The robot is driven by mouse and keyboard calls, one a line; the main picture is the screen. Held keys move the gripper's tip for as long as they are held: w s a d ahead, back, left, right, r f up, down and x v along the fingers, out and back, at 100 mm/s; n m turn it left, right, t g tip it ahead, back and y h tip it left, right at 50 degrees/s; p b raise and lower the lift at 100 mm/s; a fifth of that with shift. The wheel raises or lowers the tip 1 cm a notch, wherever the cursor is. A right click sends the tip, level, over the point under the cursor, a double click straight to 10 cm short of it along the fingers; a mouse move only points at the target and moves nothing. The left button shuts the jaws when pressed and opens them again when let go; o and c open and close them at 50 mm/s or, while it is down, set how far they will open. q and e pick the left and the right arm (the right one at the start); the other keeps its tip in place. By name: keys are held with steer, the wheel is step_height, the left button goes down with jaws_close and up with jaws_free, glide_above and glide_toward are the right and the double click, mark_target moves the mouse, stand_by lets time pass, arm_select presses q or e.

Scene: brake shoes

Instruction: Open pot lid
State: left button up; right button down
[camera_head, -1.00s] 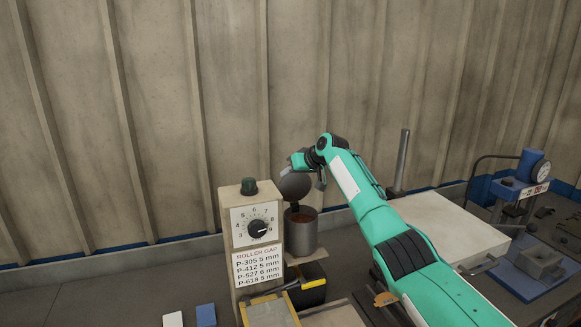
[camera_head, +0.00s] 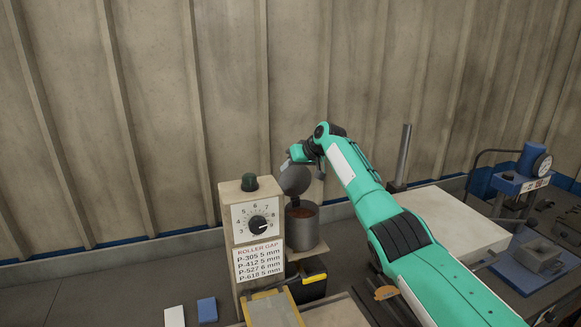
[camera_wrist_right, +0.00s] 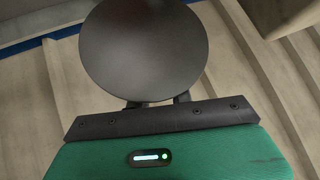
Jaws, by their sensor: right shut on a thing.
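A grey metal pot (camera_head: 302,222) stands on a small ledge beside the roller gap box, and its open mouth shows brownish contents. Its round dark grey lid (camera_head: 295,181) stands steeply tilted above the pot's mouth. In the right wrist view the lid (camera_wrist_right: 145,50) is a broad disc just beyond the jaws. My right gripper (camera_head: 291,164) is at the lid's upper edge and is shut on it, with the fingers partly hidden. In the wrist view only small dark parts of the right gripper (camera_wrist_right: 160,103) show under the disc. My left gripper is not in view.
The roller gap box (camera_head: 253,235) with dial and green knob stands close left of the pot. A black and yellow bin (camera_head: 312,282) is below. A pale slab (camera_head: 450,225) and blue press (camera_head: 522,185) lie right. The wall is close behind.

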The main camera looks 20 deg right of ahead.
steer(key=shift+s+f, duration=0.2)
steer(key=shift+f, duration=0.65)
steer(key=c, duration=1.4)
jaws_free()
steer(key=shift+o, duration=0.5)
steer(key=shift+d+r, duration=0.1)
steer(key=shift+r, duration=0.05)
steer(key=d+r+p, duration=0.2)
steer(key=d+r, duration=0.1)
steer(key=r, duration=0.4)
steer(key=s+d+r+p, duration=0.1)
steer(key=d+r+p, duration=0.2)
steer(key=r, duration=0.4)
steer(key=shift+r, duration=0.4)
